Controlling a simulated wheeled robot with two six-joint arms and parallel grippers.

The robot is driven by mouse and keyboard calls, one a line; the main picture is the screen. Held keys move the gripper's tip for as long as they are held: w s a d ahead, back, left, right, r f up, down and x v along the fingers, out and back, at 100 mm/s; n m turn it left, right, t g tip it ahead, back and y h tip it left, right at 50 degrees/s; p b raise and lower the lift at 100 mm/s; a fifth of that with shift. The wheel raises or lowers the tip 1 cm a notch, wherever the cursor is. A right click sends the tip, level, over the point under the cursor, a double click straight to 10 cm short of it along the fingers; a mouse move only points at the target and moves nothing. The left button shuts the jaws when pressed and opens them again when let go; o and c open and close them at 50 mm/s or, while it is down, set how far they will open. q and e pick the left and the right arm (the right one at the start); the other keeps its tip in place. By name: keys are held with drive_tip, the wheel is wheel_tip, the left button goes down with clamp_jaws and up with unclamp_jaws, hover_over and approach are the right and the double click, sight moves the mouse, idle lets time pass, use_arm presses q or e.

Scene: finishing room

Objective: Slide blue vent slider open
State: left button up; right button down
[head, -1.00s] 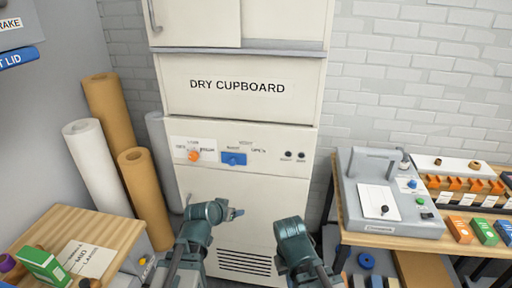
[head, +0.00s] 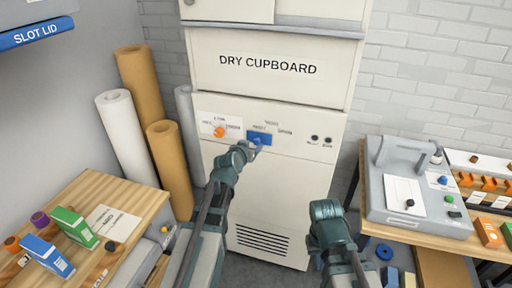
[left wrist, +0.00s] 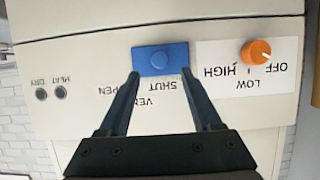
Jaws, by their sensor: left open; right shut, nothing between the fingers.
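The blue vent slider (head: 265,139) is on the front of the dry cupboard, by the SHUT marking, with OPEN to its right in the head view. The slider also shows in the left wrist view (left wrist: 161,52), which sees the panel upside down. My left gripper (head: 254,148) is open. Its two fingertips (left wrist: 159,74) appear at the left and right edges of the slider. I cannot tell whether they touch it. My right gripper (head: 326,210) is low in front of the cupboard, away from the slider, its fingers hard to make out.
An orange knob (head: 219,132) sits left of the slider, and two dark round fittings (head: 321,139) are to its right. Rolls (head: 125,135) stand left of the cupboard. A wooden table (head: 145,200) is at left, and a bench with a grey machine (head: 400,215) is at right.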

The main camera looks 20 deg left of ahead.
sight(256, 142)
use_arm(q)
drive_tip(key=b+x, duration=0.1)
drive_tip(key=x, duration=0.5)
drive_tip(key=shift+b, duration=0.35)
drive_tip(key=shift+s, duration=0.1)
clamp_jaws()
idle(1.0)
